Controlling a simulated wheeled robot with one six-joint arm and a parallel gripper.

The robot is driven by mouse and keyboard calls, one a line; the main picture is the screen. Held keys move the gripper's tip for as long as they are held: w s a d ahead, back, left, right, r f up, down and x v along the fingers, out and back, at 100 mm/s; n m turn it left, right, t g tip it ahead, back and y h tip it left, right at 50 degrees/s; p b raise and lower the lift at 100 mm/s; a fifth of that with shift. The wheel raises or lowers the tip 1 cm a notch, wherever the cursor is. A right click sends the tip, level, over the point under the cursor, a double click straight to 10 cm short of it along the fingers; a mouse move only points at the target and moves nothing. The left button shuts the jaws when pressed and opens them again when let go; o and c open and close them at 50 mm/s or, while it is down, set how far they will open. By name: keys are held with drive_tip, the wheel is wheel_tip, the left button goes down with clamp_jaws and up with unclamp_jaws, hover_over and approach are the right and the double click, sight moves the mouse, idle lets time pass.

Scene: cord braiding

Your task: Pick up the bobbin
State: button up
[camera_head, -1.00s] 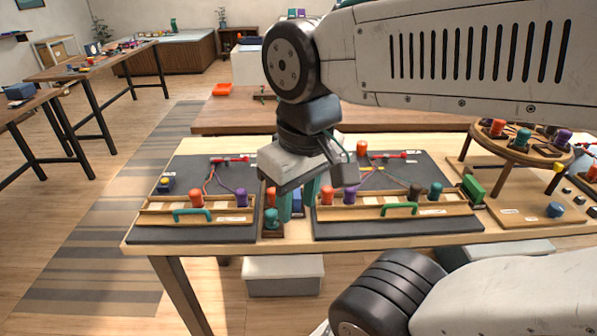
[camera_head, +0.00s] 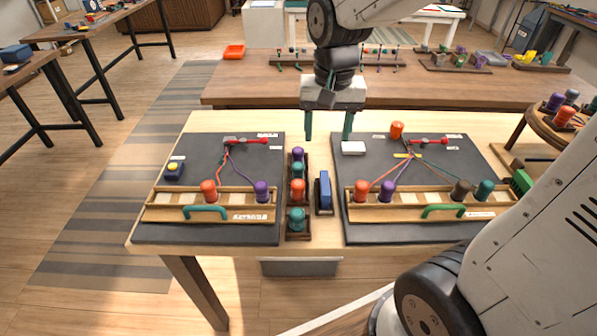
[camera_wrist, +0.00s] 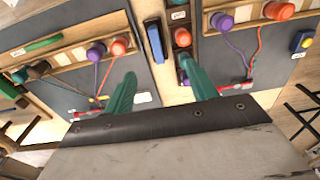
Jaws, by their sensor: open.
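Several coloured bobbins stand on the table; which one the task means cannot be told. A middle rack (camera_head: 298,236) holds a purple bobbin (camera_head: 297,154), a teal one (camera_head: 297,169), an orange one (camera_head: 297,189) and a separate teal one (camera_head: 297,219) at the front. The left board has orange (camera_head: 208,190) and purple (camera_head: 261,191) bobbins. The right board has orange (camera_head: 361,190), purple (camera_head: 387,190), brown (camera_head: 461,189) and teal (camera_head: 484,189) bobbins, plus a loose orange one (camera_head: 396,130) at the back. My gripper (camera_head: 328,137) is open and empty above the table's back middle.
A blue block (camera_head: 324,192) stands right of the middle rack; it also shows in the wrist view (camera_wrist: 155,42). Green handles (camera_head: 205,212) front the boards' wooden holders. A round stand (camera_head: 565,125) with bobbins is at the right. Another bench (camera_head: 240,93) lies behind.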

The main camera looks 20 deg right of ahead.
sight(298, 164)
drive_tip(key=w+f+m, duration=0.1)
drive_tip(key=w+f, duration=0.2)
drive_tip(key=w+a+f+m, duration=0.1)
drive_tip(key=w+f, duration=0.2)
drive_tip(key=w+f+m, duration=0.1)
drive_tip(key=w+f, duration=0.2)
drive_tip(key=f, duration=0.1)
drive_tip(key=shift+w+a+g, duration=0.25)
drive_tip(key=shift+w+g, duration=0.05)
drive_tip(key=shift+w, duration=0.1)
drive_tip(key=f, duration=0.5)
drive_tip(key=w+f, duration=0.1)
drive_tip(key=f, duration=0.2)
drive_tip(key=shift+a+f, duration=0.15)
drive_tip(key=shift+f, duration=0.1)
drive_tip(key=c, duration=1.1)
